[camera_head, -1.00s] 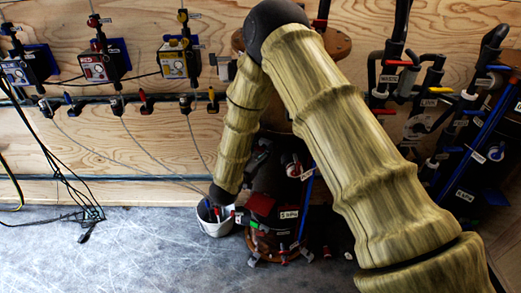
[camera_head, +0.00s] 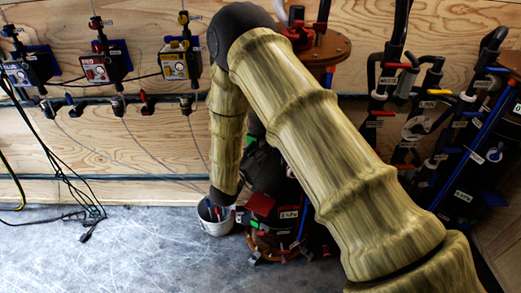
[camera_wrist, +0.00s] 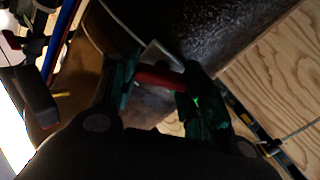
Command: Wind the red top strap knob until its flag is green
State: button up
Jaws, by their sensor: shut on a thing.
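In the wrist view, the two dark green fingers of my gripper (camera_wrist: 158,88) are closed around a short red bar, which looks like the red top strap knob (camera_wrist: 158,79). A pale metal bracket (camera_wrist: 160,52) is just beyond it, against a dark rounded body. A small bright green spot shows by the right finger; I cannot tell whether it is the flag. A red plate (camera_head: 261,204) shows beside the forearm's lower end.
A white bucket (camera_head: 214,226) stands on the floor by the forearm's lower end. Several gauge boxes hang on the plywood wall at left, and black pipes with coloured valves (camera_head: 412,125) are at right. Loose cables (camera_head: 85,215) lie at left; the floor between is clear.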

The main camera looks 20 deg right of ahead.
jog(key=shift+n, duration=0.3)
jog(key=o, duration=1)
jog(key=v, duration=1.2)
